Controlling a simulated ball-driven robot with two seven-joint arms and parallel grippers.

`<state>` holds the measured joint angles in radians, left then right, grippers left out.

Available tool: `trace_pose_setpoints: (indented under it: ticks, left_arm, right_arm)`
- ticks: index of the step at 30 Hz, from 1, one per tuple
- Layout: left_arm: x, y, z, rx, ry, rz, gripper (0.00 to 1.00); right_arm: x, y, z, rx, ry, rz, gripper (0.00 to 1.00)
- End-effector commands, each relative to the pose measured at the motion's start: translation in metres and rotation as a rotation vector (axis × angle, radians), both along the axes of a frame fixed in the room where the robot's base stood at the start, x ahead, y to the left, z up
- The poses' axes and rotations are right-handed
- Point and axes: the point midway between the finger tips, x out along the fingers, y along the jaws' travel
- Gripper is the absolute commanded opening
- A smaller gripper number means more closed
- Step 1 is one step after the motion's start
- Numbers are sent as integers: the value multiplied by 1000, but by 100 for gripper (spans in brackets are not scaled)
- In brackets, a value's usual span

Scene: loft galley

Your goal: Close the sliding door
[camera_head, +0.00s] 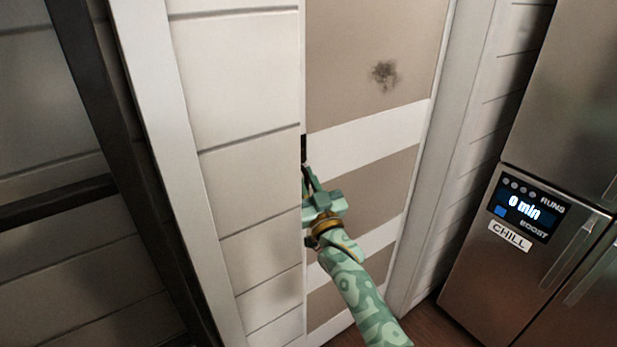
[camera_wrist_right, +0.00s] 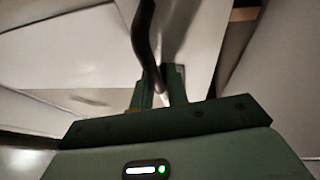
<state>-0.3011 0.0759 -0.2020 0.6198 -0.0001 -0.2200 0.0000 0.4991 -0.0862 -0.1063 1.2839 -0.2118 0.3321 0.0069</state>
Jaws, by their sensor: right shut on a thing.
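The sliding door (camera_head: 375,190) has beige-brown panels between white rails and stands in a white frame, right of a white planked panel. A dark upright handle (camera_head: 304,148) shows at the door's left edge. My right gripper (camera_head: 311,184) is at this edge, shut on the handle. In the right wrist view the handle is a dark curved bar (camera_wrist_right: 146,45) running down between the fingers of my right gripper (camera_wrist_right: 161,88). The fingers hide the handle's lower part. My left gripper is not in view.
The white planked panel (camera_head: 240,130) is close on the left of my right gripper. A steel fridge (camera_head: 500,270) with a lit display stands at the right. A dark frame (camera_head: 95,90) is at the far left. A strip of wooden floor (camera_head: 430,325) shows at the bottom.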

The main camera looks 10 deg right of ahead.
Motion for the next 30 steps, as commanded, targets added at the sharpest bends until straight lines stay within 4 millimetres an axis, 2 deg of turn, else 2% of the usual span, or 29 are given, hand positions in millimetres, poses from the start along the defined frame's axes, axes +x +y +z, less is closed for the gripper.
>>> trace_pose_setpoints:
  ticks: [7, 8, 9, 20, 23, 30]
  left_arm:
    - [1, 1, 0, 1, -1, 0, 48]
    - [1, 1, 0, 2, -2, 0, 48]
    - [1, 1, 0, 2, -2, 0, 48]
    - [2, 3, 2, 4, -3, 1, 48]
    - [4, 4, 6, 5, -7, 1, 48]
    - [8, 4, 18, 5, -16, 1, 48]
  right_arm:
    - [0, -1, -1, 2, 1, 0, 0]
    - [0, -1, -1, 2, 1, -1, 21]
    - [0, -1, -1, 2, 1, -1, 32]
    - [-4, -1, -2, 1, 1, -1, 33]
    - [-17, -3, -6, 1, 2, -1, 33]
    - [-74, -12, -30, 1, 3, -1, 33]
